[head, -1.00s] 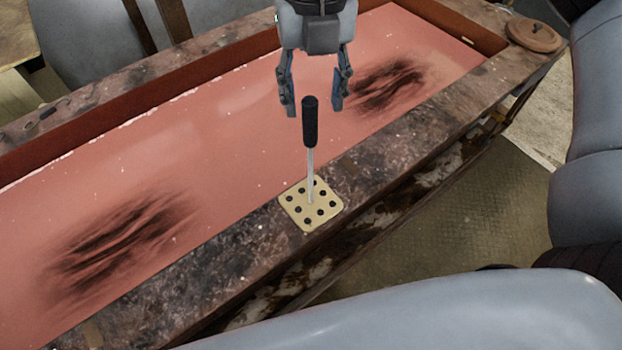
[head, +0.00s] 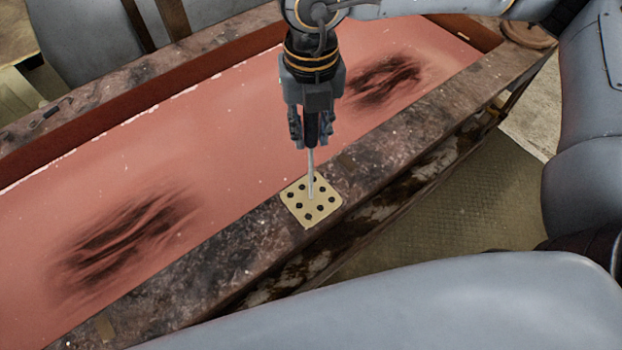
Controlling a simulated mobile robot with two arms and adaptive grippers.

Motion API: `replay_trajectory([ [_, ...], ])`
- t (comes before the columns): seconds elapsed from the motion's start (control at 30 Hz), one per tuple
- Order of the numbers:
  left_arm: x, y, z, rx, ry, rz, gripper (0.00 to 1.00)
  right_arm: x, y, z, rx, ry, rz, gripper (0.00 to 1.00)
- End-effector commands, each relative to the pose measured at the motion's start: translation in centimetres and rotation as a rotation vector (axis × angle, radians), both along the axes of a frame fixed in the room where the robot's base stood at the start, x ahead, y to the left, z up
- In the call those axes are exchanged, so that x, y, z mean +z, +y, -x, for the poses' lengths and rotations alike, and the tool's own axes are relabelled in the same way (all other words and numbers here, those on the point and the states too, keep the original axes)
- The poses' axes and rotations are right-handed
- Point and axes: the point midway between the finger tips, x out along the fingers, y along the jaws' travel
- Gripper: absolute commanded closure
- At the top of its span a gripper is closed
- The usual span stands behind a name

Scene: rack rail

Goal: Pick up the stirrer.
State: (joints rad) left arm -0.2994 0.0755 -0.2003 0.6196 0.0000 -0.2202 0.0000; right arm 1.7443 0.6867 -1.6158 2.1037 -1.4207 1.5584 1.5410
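The stirrer has a black handle (head: 312,130) and a thin pale metal shaft (head: 311,172). It stands upright in a cream square block with dark holes (head: 312,204) on the rail's top. My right gripper (head: 311,142) points down from above, with one finger on each side of the handle. The fingers are close to the handle, but I cannot tell whether they press on it. The handle's upper part is hidden by the gripper. My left gripper is not in view.
The block rests on a worn dark rail (head: 230,262) beside a sunken reddish surface (head: 215,155) with dark scorch-like patches. A round brown lid-like piece (head: 527,35) lies at the far right corner. The rail around the block is mostly clear.

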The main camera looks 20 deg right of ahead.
Motion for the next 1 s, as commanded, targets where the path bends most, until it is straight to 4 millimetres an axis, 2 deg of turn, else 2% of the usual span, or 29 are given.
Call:
replay_trajectory([
  [0.03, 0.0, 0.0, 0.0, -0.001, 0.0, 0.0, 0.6, 0.0, 0.0, 0.0, 0.0, 0.0, 0.0, 0.91],
  [0.1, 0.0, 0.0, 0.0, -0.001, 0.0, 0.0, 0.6, 0.0, 0.0, 0.0, 0.0, 0.0, 0.0, 1.0],
  [0.4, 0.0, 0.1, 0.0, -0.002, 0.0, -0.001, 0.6, 0.1, 0.0, 0.0, 0.0, -0.001, -0.001, 1.0],
  [0.57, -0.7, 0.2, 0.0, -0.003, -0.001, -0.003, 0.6, 0.6, 0.0, -0.1, 0.0, -0.003, -0.001, 1.0],
  [0.73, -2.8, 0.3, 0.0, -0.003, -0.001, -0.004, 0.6, 2.8, 0.1, -0.1, 0.001, -0.009, -0.003, 1.0],
  [1.0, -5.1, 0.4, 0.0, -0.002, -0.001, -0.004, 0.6, 9.1, 1.1, 5.5, 0.006, -0.009, 0.0, 1.0],
])
